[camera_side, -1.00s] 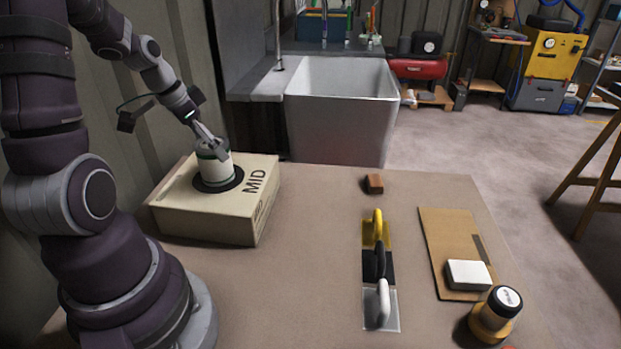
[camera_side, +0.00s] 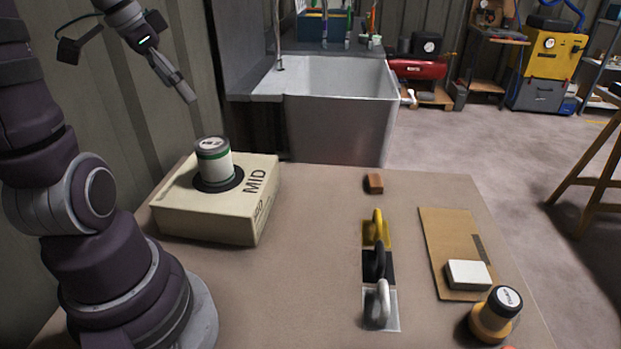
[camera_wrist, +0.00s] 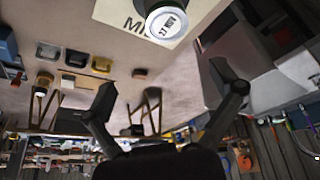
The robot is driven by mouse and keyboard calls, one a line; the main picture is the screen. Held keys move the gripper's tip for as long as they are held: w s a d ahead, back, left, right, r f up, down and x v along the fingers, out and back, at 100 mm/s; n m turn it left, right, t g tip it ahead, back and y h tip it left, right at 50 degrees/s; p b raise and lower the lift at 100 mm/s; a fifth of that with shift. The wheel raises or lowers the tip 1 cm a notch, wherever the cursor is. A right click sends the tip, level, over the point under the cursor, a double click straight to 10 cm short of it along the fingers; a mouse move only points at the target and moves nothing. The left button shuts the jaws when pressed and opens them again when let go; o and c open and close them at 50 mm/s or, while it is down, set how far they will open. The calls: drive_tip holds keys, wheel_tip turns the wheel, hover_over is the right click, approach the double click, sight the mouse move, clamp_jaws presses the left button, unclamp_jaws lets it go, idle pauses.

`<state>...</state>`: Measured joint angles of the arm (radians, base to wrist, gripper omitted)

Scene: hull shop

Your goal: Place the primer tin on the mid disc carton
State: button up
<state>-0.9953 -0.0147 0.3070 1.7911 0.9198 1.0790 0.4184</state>
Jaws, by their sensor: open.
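The primer tin (camera_side: 213,166), a pale tin with a green band and a grey lid, stands upright on the black disc on top of the mid disc carton (camera_side: 224,223). The carton is a cream box marked MID on the table. My gripper (camera_side: 191,98) is above the tin, slightly to its left, and clear of it. In the wrist view my gripper (camera_wrist: 170,92) has its fingers spread apart with nothing between them. The tin's lid (camera_wrist: 166,24) shows at the top of the wrist view, with part of the carton (camera_wrist: 116,14) beside it.
Three trowels (camera_side: 378,262) lie in a row mid-table. A brown block (camera_side: 374,184) lies behind them. A board (camera_side: 446,231) with a white block (camera_side: 468,274) and a black-topped container (camera_side: 495,315) are at right. A sink (camera_side: 338,110) stands behind the table.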

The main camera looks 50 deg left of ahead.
drive_tip(key=d+f+t, duration=0.1)
drive_tip(key=d+f, duration=0.1)
drive_tip(key=d, duration=1.5)
drive_tip(key=shift+w+d+f, duration=0.25)
drive_tip(key=shift+f, duration=0.15)
